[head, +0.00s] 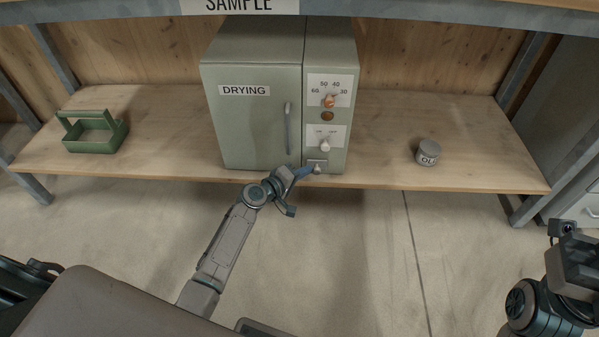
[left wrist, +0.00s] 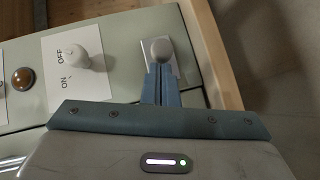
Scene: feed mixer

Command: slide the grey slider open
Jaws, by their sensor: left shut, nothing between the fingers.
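The grey slider (head: 317,168) is a small knob on a pale plate at the bottom of the control panel of the green drying cabinet (head: 250,125). In the left wrist view the slider's round light-grey knob (left wrist: 161,49) stands just beyond my fingertips. My left gripper (head: 308,171) is at the slider, its blue fingers shut with nothing between them. In the left wrist view the shut fingers (left wrist: 160,76) point at the knob; I cannot tell whether they touch it. My right arm shows at the lower right edge, its fingers not visible.
Above the slider are a white ON/OFF switch (left wrist: 76,57), an amber lamp (head: 327,116) and an orange dial (head: 330,101). A green carrier (head: 92,134) stands left on the wooden shelf (head: 390,120), a grey tin (head: 428,153) right. The shelf between cabinet and tin is clear.

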